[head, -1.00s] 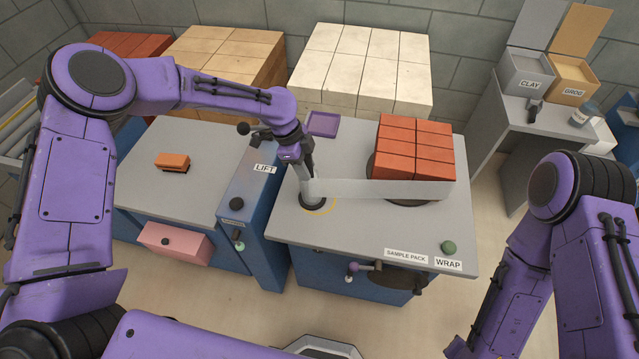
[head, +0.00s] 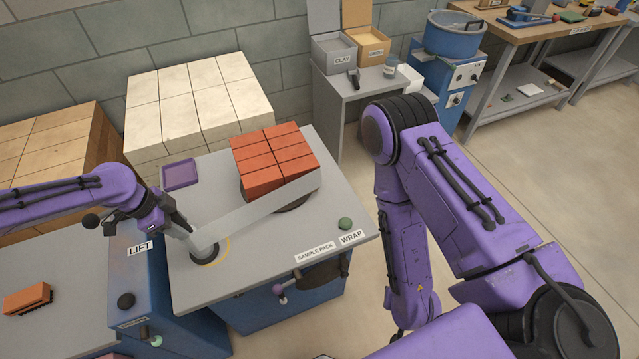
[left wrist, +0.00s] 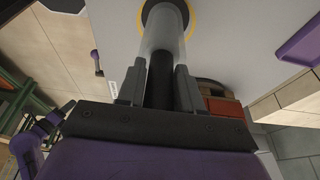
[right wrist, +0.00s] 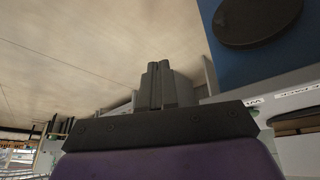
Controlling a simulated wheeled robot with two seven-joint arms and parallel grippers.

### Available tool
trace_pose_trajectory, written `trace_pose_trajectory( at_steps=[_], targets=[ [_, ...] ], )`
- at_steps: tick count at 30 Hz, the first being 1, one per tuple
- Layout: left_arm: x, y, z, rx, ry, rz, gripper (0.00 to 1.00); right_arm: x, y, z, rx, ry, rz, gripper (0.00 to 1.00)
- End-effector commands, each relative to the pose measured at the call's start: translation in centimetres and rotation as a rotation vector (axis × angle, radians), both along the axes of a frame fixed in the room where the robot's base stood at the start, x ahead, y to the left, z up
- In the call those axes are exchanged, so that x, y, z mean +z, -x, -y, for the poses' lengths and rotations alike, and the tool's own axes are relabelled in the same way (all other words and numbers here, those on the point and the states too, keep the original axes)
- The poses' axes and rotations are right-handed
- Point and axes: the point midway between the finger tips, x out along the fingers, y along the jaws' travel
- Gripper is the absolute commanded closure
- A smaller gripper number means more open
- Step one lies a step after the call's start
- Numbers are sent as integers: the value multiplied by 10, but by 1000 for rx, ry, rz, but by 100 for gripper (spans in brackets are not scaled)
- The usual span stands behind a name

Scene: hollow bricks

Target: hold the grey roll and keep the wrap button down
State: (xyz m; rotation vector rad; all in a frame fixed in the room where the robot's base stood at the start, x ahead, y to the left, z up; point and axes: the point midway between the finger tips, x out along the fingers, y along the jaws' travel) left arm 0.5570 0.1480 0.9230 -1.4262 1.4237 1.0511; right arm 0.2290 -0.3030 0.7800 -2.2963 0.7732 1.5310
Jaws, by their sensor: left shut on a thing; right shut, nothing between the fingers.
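The grey roll (head: 204,244) stands on a black disc inside a yellow ring on the wrapping table. A grey film (head: 262,213) runs from it to a stack of red bricks (head: 275,160). My left gripper (head: 188,231) is shut on the roll; its fingers (left wrist: 158,85) flank the roll (left wrist: 164,35) in the left wrist view. The green wrap button (head: 345,223) is by the WRAP label at the table's front right, with nothing on it. My right gripper (right wrist: 160,84) is shut and empty, below and right of the table; in the head view my right arm partly hides it.
The grey table (head: 185,290) also bears a purple tray (head: 181,174). The blue LIFT unit (head: 135,290) adjoins it at left. Pale blocks (head: 190,105) stand behind.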

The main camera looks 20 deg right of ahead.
Motion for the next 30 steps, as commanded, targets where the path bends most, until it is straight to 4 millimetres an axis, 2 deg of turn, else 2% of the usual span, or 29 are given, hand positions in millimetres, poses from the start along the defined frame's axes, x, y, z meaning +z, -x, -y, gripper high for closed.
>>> trace_pose_trajectory(
  at_steps=[2, 4, 5, 6, 9, 12, 15, 18, 20, 24, 30],
  targets=[
    [-4, 3, -2, -1, -6, -8, 89, 13, -34, 1, -3, 1, 82, 100],
    [-4, 3, -2, -1, -5, -8, 89, 29, -82, 3, -6, 5, 193, 100],
    [-4, 3, -2, -1, -5, -8, 89, 37, -106, 3, -1, 2, 238, 100],
    [-4, 3, -2, -1, -5, -8, 89, 50, -141, 2, 16, -9, 287, 100],
    [-4, 3, -2, -1, -5, -8, 89, 84, -218, -9, 104, -56, 320, 100],
    [-4, 3, -2, -1, -5, -8, 89, 115, -264, -18, 196, -94, 282, 100],
    [-4, 3, -2, -1, -6, -8, 89, 142, -291, -26, 292, -121, 204, 100],
    [-4, 2, -2, -1, -5, -8, 89, 164, -301, -30, 385, -139, 91, 100],
    [-4, 2, -2, -1, -5, -8, 89, 171, -300, -31, 436, -148, 7, 100],
    [-4, 2, -2, -1, -5, -7, 89, 172, -279, -30, 525, -169, -200, 100],
    [-4, 2, -2, -1, -5, -7, 89, 171, -252, -28, 583, -187, -366, 100]
  ],
)
